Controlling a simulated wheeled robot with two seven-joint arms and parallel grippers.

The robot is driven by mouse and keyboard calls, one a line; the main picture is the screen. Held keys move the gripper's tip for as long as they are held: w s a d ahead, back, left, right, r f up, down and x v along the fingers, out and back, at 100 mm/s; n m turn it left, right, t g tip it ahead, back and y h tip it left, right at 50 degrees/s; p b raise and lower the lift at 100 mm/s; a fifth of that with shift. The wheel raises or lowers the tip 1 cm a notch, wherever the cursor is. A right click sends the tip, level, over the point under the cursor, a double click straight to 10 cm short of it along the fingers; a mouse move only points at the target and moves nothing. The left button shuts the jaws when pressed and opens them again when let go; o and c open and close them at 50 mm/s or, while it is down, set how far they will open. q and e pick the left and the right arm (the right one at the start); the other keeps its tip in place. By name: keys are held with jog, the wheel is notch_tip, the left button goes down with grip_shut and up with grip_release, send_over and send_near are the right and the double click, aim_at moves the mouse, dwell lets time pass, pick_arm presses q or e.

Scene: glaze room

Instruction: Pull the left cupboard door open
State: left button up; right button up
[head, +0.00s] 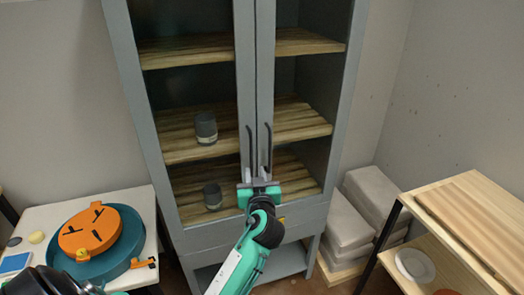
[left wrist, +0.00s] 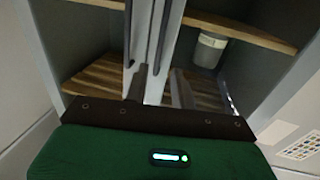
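The grey cupboard (head: 172,222) has two doors with dark upright bar handles side by side at the middle; both look shut. The left door (head: 243,60) carries the left handle (head: 250,145); the right door (head: 265,60) carries the right handle (head: 268,142). My left gripper (head: 257,174) is at the lower ends of the handles. In the left wrist view, which looks upside down, its two fingers (left wrist: 160,88) are apart. The left door's handle (left wrist: 164,35) runs down to the gap between them; I cannot tell whether they touch it. My right gripper is not in view.
Two dark cups (head: 206,128) (head: 212,196) stand on the cupboard's wooden shelves. A white table (head: 140,200) with an orange and teal round object (head: 90,232) is at the left. Pale stacked blocks (head: 345,222) and a wooden rack (head: 470,215) are at the right.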

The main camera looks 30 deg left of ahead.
aim_at(251, 152)
pick_arm(q)
jog(key=p+x, duration=0.4)
jog(key=x, duration=0.6)
jog(key=shift+w+a+r, duration=0.1)
jog(key=shift+w+a, duration=0.65)
jog(key=shift+w, duration=0.1)
grip_shut()
